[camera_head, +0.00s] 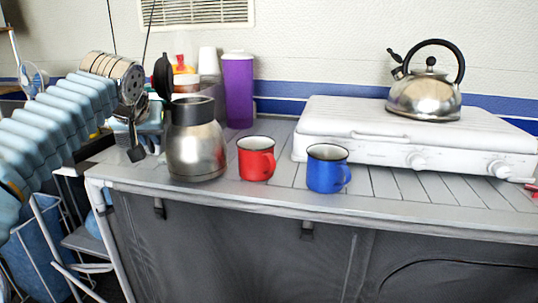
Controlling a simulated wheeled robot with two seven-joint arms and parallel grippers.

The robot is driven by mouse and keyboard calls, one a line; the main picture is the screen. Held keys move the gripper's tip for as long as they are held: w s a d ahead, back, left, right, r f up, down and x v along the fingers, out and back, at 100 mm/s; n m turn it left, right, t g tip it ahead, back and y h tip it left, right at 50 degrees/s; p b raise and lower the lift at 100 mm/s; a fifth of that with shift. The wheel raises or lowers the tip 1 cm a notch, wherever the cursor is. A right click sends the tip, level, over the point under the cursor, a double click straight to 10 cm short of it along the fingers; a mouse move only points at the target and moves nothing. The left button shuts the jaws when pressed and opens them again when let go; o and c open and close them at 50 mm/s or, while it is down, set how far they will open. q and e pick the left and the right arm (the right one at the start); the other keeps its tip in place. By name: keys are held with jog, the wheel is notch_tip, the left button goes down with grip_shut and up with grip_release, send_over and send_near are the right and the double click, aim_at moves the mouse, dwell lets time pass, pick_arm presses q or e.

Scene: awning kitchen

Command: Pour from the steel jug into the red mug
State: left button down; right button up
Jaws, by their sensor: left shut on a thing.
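The steel jug (196,150) is upright at the front left of the grey slatted counter, with a dark collar and its black lid raised. I see no clear gap under it. My left gripper (140,118) is at the jug's left side, shut on the jug. The fingertips and the jug's handle are hard to make out. The red mug (254,160) stands upright just right of the jug, apart from it, its handle towards the right front. The mug's inside is mostly hidden. My right gripper is out of view.
A blue mug (325,170) stands right of the red one. Behind are a purple tumbler (238,90), white cups (208,62) and bottles. A white stove (340,125) with a steel kettle (424,95) fills the right back. The counter's front right strip is clear.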

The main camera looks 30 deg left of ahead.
pick_arm(q)
jog(key=shift+s+a+r+m+h, duration=0.1)
jog(key=shift+s+a+m+h, duration=0.2)
jog(key=shift+m, duration=0.2)
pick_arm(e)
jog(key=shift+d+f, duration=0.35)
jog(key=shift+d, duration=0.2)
pick_arm(q)
jog(key=shift+t, duration=0.3)
